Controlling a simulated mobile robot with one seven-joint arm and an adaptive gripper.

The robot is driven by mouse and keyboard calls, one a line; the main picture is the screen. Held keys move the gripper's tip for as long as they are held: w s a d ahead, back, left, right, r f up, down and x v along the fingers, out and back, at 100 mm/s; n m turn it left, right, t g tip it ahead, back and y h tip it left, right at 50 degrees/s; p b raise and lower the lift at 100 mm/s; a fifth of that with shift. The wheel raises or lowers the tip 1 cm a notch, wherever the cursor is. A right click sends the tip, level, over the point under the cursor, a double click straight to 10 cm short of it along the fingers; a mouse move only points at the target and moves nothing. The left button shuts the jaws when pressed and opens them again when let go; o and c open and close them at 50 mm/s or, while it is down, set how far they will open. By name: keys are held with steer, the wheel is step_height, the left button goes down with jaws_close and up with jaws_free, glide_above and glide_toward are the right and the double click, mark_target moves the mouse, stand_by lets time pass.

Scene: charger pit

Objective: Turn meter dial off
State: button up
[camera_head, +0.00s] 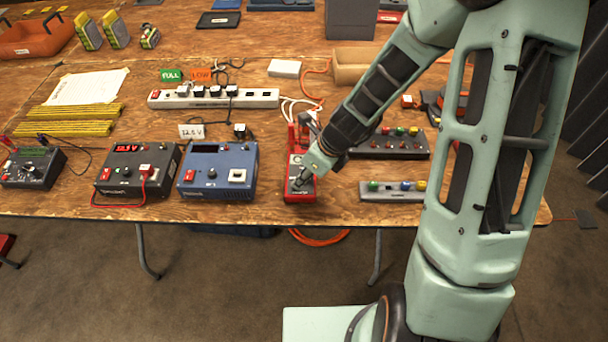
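A red handheld device with a dark face (301,193) lies near the table's front edge, looking like a meter. My gripper (300,184) points down onto its face and covers much of it, so its dial is hidden. Whether the fingers touch or hold anything there is too small to tell. A black box (33,167) with a knob and test leads sits at the far left front of the table, well away from my gripper. I cannot tell for certain which of the two is the meter.
A black charger (136,174) with a red display and a blue charger (218,170) stand left of the red device. A white power strip (213,98) lies behind them. Button panels (389,144) and (394,191) lie right of my gripper. An orange cable (320,238) hangs below the table edge.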

jaws_close()
steer(key=shift+n+g, duration=0.3)
steer(key=shift+n, duration=0.2)
steer(key=n, duration=0.1)
steer(key=n+g+p, duration=0.1)
steer(key=n, duration=0.2)
steer(key=shift+w+n+g+y+p, duration=0.25)
steer(key=shift+n+g+y+p, duration=0.05)
steer(key=shift+n+p, duration=0.1)
steer(key=n, duration=0.2)
steer(key=n+g, duration=0.1)
steer(key=n, duration=0.1)
steer(key=n+g, duration=0.1)
steer(key=n, duration=0.1)
steer(key=shift+w, duration=0.3)
steer(key=n+g+h, duration=0.1)
steer(key=n, duration=0.2)
steer(key=n+g, duration=0.1)
steer(key=n, duration=0.1)
steer(key=shift+w+a+n+h, duration=0.15)
steer(key=shift+w+n+h, duration=0.05)
steer(key=shift+n+h, duration=0.2)
steer(key=n, duration=0.2)
steer(key=n+h, duration=0.1)
steer(key=n, duration=0.1)
steer(key=n+h+b, duration=0.1)
steer(key=n, duration=0.1)
steer(key=shift+a+g, duration=0.3)
steer(key=shift+g, duration=0.1)
steer(key=shift+n, duration=0.3)
